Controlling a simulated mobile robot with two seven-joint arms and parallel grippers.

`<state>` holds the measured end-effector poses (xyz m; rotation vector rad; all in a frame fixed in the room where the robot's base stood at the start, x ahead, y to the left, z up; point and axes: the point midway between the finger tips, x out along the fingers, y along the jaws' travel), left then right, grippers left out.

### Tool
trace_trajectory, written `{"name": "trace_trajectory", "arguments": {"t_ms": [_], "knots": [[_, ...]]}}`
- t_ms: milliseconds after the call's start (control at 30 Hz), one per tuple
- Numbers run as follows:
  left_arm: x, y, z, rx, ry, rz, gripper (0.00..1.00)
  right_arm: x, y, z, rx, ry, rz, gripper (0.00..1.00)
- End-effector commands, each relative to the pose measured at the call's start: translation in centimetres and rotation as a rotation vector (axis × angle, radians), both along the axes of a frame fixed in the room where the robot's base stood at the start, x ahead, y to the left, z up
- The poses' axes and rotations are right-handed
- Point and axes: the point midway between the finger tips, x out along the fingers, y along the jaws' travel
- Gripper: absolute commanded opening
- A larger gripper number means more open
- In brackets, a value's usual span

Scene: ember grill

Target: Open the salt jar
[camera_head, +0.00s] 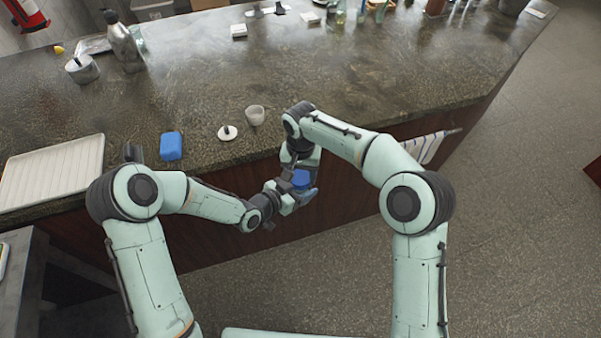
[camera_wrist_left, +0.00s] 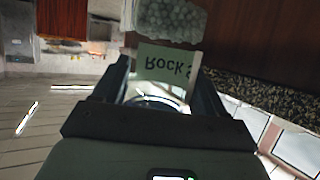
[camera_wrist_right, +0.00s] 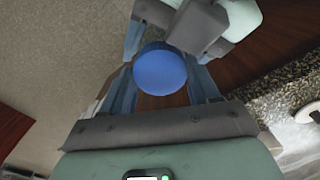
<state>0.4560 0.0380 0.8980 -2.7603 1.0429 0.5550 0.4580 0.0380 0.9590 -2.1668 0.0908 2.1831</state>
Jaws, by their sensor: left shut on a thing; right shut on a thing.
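The salt jar (camera_wrist_left: 170,20) shows in the left wrist view as a clear jar of pale grains, its "Rock s…" label upside down. My left gripper (camera_wrist_left: 163,72) is shut on the jar body. The blue lid (camera_head: 301,177) shows in the head view, in front of the counter's near edge; it also shows in the right wrist view (camera_wrist_right: 160,70), between my right gripper's fingers (camera_wrist_right: 165,78). My right gripper is shut on the lid from above. The jar body is mostly hidden in the head view, and I cannot tell whether lid and jar are apart.
The stone counter (camera_head: 330,75) lies beyond both grippers. Near its front edge are a white cup (camera_head: 255,116), a white disc with a dark knob (camera_head: 228,133), a blue block (camera_head: 171,146) and a white tray (camera_head: 55,172). A striped towel (camera_head: 428,148) hangs at the right. The floor is clear.

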Motion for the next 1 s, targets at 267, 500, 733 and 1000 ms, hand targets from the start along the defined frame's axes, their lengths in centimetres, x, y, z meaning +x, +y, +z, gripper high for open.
{"name": "trace_trajectory", "arguments": {"t_ms": [267,500,733,1000], "knots": [[0.0,0.0,0.1,-0.001,-0.001,0.0,0.0,0.0,0.0,0.0,0.0,0.0,-0.002,0.86],[0.0,0.0,0.1,-0.001,-0.002,0.0,0.0,0.1,0.0,1.2,0.001,-0.003,-0.004,0.86],[0.0,0.0,0.1,-0.001,-0.002,0.0,0.0,0.1,0.0,4.1,0.001,-0.002,-0.003,0.86],[0.0,0.0,0.1,-0.001,-0.002,0.0,0.0,0.0,0.0,5.5,-0.006,0.0,-0.086,0.82]]}}
